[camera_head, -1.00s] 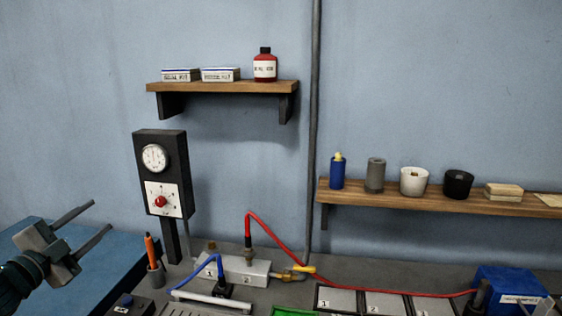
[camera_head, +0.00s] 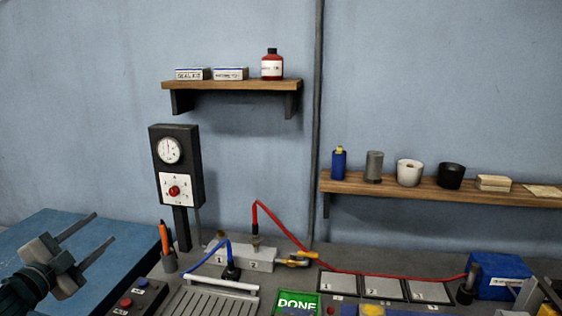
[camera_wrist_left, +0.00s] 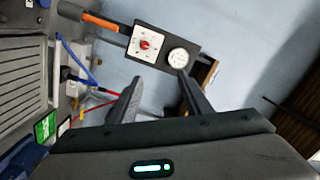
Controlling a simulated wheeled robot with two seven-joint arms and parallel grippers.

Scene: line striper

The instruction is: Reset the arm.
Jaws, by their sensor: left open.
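My left gripper (camera_head: 88,243) is at the lower left of the head view, over the blue surface (camera_head: 100,222). Its two fingers are apart with nothing between them. In the left wrist view its fingers (camera_wrist_left: 158,92) also stand apart and empty, with the black gauge panel (camera_wrist_left: 165,45) beyond them. My right gripper does not show in either view.
A valve block (camera_head: 262,259) with red and blue hoses, a ribbed tray (camera_head: 208,302) and a green DONE sign (camera_head: 297,304) are on the bench. Two wall shelves hold small items.

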